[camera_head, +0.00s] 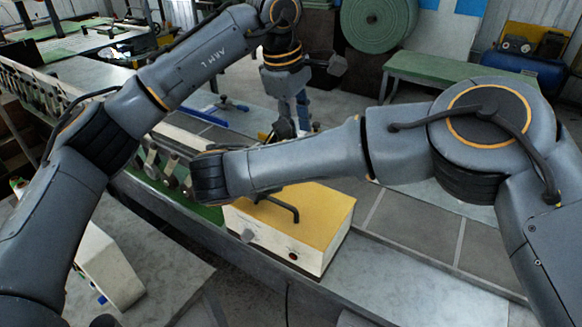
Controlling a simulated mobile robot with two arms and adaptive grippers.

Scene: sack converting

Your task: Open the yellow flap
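The yellow flap (325,207) is the top of a cream box (280,248) on the bench, below the middle of the picture. It looks lowered, lying flat over the box. My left gripper (293,118) points down beyond the box and behind my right forearm, apart from the flap. Its fingertips are partly hidden, so its opening is unclear.
The box front carries a red button (293,256) and a grey knob (248,235). A green roll (378,18) and a green-topped table (440,68) stand at the back. The bench right of the box is clear.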

